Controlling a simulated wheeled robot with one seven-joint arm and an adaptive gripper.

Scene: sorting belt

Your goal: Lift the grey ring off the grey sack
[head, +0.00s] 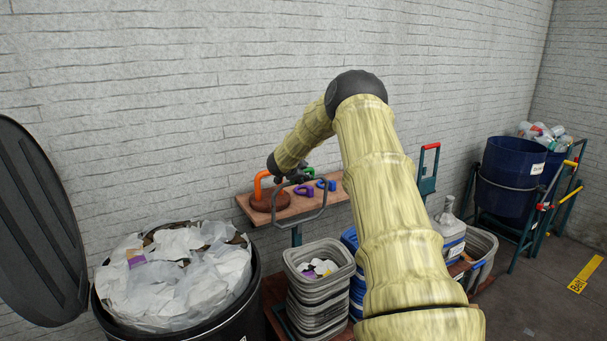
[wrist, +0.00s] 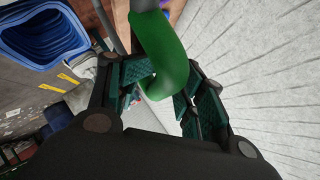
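My gripper (head: 293,179) is over the wooden shelf by the wall, small and partly hidden in the head view. In the wrist view its fingers (wrist: 164,84) are apart, on either side of a thick green curved piece (wrist: 170,55). Whether they touch it is unclear. A little green (head: 308,171) shows beside the gripper in the head view. I cannot make out a grey ring or grey sack for certain. An orange loop (head: 258,184) stands at a round brown thing (head: 270,203) on the shelf's left, beside a purple piece (head: 304,191) and a blue piece (head: 331,185).
A grey tubular bar (head: 323,205) stands in front of the shelf (head: 300,208). Below are stacked grey crates (head: 318,284) and blue crates, also in the wrist view (wrist: 45,30). A black bin (head: 245,290) with a bag of paper stands left. Blue barrels (head: 512,172) stand right.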

